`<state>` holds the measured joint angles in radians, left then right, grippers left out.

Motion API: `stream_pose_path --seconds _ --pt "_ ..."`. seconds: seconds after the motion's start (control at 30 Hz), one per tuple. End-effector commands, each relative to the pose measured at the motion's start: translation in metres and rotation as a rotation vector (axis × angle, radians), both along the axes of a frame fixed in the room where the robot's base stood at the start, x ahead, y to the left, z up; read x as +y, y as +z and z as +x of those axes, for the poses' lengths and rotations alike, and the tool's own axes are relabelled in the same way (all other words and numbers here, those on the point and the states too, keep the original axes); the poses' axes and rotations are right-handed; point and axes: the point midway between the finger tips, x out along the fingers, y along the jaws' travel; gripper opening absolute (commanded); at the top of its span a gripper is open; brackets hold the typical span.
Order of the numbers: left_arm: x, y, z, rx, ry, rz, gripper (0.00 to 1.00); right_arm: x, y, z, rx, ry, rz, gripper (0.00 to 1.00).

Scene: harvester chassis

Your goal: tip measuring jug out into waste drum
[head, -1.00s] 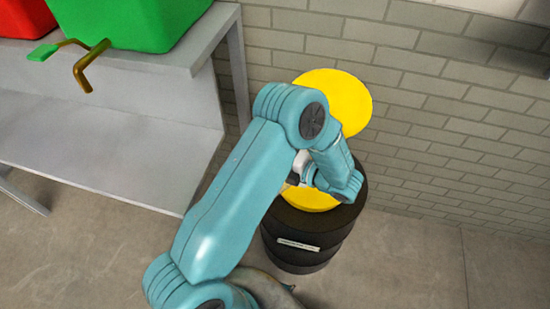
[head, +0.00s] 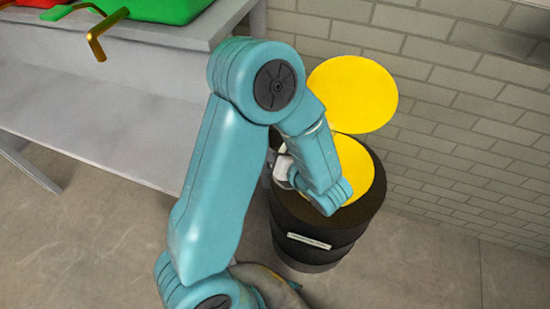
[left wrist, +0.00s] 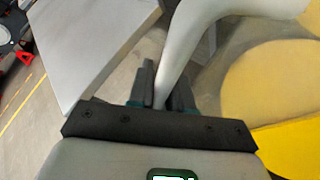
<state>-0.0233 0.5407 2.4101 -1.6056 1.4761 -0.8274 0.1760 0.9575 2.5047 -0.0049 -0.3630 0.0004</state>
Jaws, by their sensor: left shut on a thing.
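The waste drum (head: 345,225) is dark and ribbed, with a pale label on its side and a yellow top (head: 357,168). A round yellow lid (head: 352,94) stands raised behind it. In the left wrist view my left gripper (left wrist: 164,80) is shut on the pale handle of the measuring jug (left wrist: 190,40). The jug's body runs out of the top of that view, so its tilt and contents cannot be told. Yellow drum parts (left wrist: 270,85) show to the right of it. In the head view my forearm hides most of the gripper and jug, at the drum's left side.
A grey bench (head: 150,52) stands at the left, bearing a green container (head: 170,10) with a brass spout (head: 98,40) and a red container (head: 25,10). A brick wall (head: 470,120) is behind the drum. Floor at the right is clear.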

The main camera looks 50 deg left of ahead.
Motion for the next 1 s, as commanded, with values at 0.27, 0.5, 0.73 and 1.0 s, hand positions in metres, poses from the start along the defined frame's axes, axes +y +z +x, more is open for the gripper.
stream_pose_path --seconds 0.27,0.5,0.73,1.0 --pt "-0.001 -0.020 0.006 -0.174 0.001 -0.023 0.00 0.000 -0.041 0.000 0.000 0.000 0.000 0.38" --pt "-0.002 -0.034 0.016 -0.294 0.000 -0.039 0.00 0.000 -0.070 0.000 0.000 0.000 0.000 0.38" --pt "-0.003 -0.047 0.025 -0.405 0.000 -0.055 0.00 0.000 -0.098 0.000 0.000 0.000 0.000 0.38" --pt "-0.005 -0.057 0.034 -0.511 0.000 -0.070 0.00 0.000 -0.124 0.000 0.000 0.000 0.000 0.38"
